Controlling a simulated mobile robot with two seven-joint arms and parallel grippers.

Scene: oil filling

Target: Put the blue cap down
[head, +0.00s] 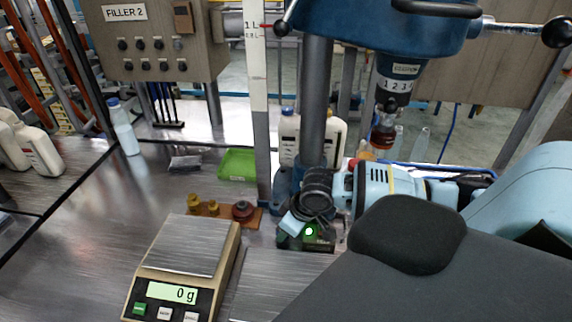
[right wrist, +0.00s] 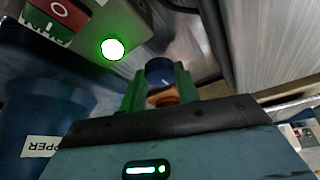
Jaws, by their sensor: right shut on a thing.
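The blue cap (right wrist: 159,71) shows in the right wrist view, between the two green fingers of my right gripper (right wrist: 160,86). The fingers are shut on its sides. A small orange-brown surface shows just below the cap in that view; I cannot tell what it is. In the head view my right gripper (head: 294,224) is low beside the base of the blue column, close to the control box (head: 318,245) with the lit green button. The cap is hidden there. I cannot tell whether the cap touches a surface. My left gripper is not in view.
A scale (head: 187,247) reading 0 g stands left of the gripper. An orange-brown board (head: 225,211) with small brass and red parts lies between them. A green tray (head: 237,164) lies behind.

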